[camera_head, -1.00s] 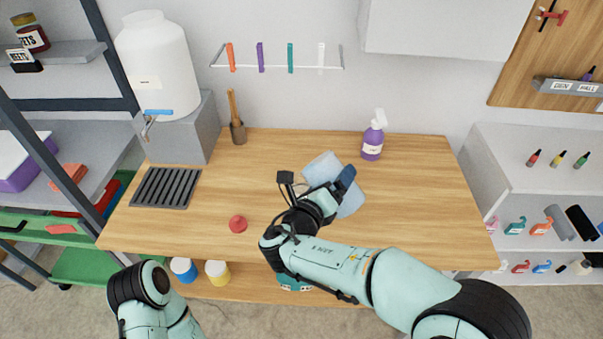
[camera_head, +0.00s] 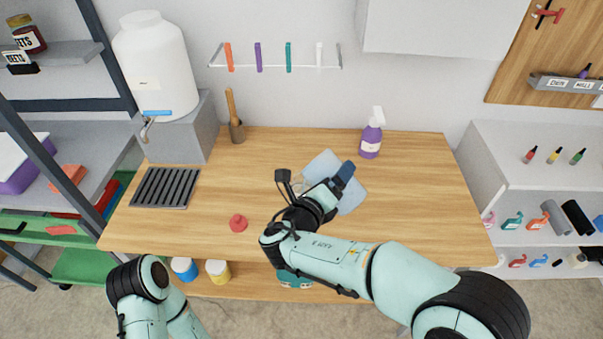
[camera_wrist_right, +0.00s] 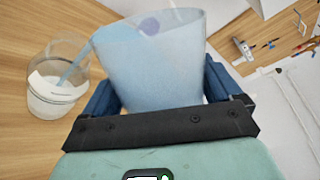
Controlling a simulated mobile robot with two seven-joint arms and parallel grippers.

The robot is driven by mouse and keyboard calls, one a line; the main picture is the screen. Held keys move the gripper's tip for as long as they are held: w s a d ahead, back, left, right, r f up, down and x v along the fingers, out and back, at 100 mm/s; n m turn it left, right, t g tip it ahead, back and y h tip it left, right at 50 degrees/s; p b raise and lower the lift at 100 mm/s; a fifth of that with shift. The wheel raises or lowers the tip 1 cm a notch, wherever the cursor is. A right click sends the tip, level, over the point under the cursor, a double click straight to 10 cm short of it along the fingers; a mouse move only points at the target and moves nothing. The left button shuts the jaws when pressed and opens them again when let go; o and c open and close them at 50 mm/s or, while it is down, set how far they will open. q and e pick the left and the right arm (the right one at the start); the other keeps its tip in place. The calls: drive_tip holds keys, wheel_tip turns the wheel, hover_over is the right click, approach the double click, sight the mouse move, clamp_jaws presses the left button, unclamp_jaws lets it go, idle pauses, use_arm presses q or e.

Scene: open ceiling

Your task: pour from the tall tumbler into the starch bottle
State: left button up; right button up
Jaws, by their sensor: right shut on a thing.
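The tall tumbler is translucent pale blue and shows large in the right wrist view (camera_wrist_right: 150,65). It is tilted, its mouth toward the left, and a pale blue stream runs from its lip into the starch bottle (camera_wrist_right: 52,100). The bottle is clear, stands upright on the table, and holds whitish liquid low inside. My right gripper (camera_wrist_right: 155,95) is shut on the tumbler.
The wooden table (camera_head: 420,210) is clear around the right. A red knobbed piece (camera_head: 238,223) lies near its front. A purple spray bottle (camera_head: 371,140) stands at the back, a slotted black tray (camera_head: 165,187) at left, and a white dispenser (camera_head: 155,70) on a grey block.

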use_arm(q)
drive_tip(key=shift+a, duration=0.2)
use_arm(e)
drive_tip(key=shift+a+r, duration=0.1)
drive_tip(key=shift+a, duration=0.05)
use_arm(q)
drive_tip(key=shift+w+d+r, duration=0.1)
drive_tip(key=shift+a, duration=0.2)
drive_tip(key=shift+w+d, duration=0.1)
use_arm(e)
drive_tip(key=shift+n, duration=0.3)
use_arm(q)
drive_tip(key=shift+r, duration=0.1)
drive_tip(key=shift+w+a, duration=0.15)
drive_tip(key=shift+a, duration=0.2)
use_arm(e)
drive_tip(key=shift+f+n+h, duration=0.2)
drive_tip(key=shift+n+h, duration=0.1)
use_arm(q)
drive_tip(key=shift+r, duration=0.1)
idle(0.3)
drive_tip(key=shift+w+a+p, duration=0.1)
drive_tip(key=shift+p, duration=0.2)
